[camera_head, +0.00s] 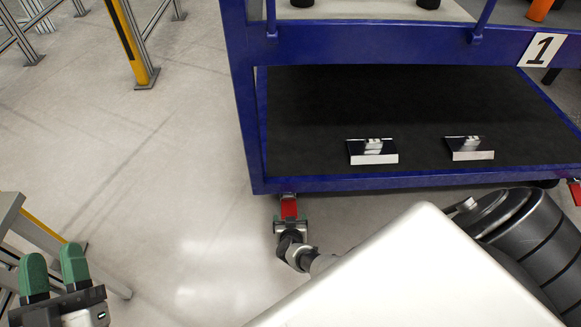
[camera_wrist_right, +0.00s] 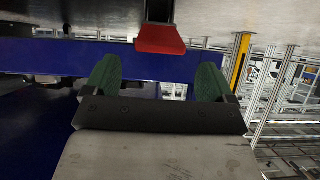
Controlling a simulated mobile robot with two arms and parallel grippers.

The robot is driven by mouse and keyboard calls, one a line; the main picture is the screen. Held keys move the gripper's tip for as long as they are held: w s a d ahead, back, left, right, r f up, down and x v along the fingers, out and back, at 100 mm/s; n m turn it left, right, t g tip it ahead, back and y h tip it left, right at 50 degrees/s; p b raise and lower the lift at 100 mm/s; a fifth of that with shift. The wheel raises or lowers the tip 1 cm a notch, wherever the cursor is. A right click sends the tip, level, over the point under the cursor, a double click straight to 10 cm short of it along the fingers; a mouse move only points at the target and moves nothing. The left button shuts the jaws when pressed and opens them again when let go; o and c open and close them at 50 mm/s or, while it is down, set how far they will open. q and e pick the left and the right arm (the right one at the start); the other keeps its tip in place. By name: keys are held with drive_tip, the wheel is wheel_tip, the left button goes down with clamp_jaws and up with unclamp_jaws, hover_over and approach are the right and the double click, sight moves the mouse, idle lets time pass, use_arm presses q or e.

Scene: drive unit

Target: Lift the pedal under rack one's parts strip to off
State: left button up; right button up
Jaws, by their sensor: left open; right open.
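Rack one is the blue rack (camera_head: 250,120) with a "1" sign (camera_head: 541,50). A red pedal (camera_wrist_right: 160,38) also shows in the right wrist view, at the top centre. My right gripper (camera_wrist_right: 159,68) is open and empty, its green fingers either side of the pedal's line; the pedal looks apart from them. My left gripper (camera_head: 54,262) is open and empty at the lower left, away from the rack. I cannot tell which part is the parts strip.
Another red pedal (camera_head: 575,190) shows at the right edge. Two shiny brackets (camera_head: 372,152) (camera_head: 469,148) lie on the rack's black lower shelf (camera_head: 340,100). A grey table (camera_head: 8,210) stands at the left, with a yellow post (camera_head: 135,45) behind. The floor (camera_head: 170,160) between is clear.

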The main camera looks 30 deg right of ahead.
use_arm(q)
wheel_tip(320, 180, down, 9)
drive_tip(key=a+g+y+p, duration=0.1)
drive_tip(key=g+y+p, duration=0.1)
drive_tip(key=g, duration=0.5)
drive_tip(key=shift+a+r+g+y, duration=0.2)
drive_tip(key=shift+a+g+y, duration=0.1)
drive_tip(key=shift+y, duration=0.1)
use_arm(e)
drive_tip(key=shift+v, duration=1.9)
drive_tip(key=shift+r, duration=0.1)
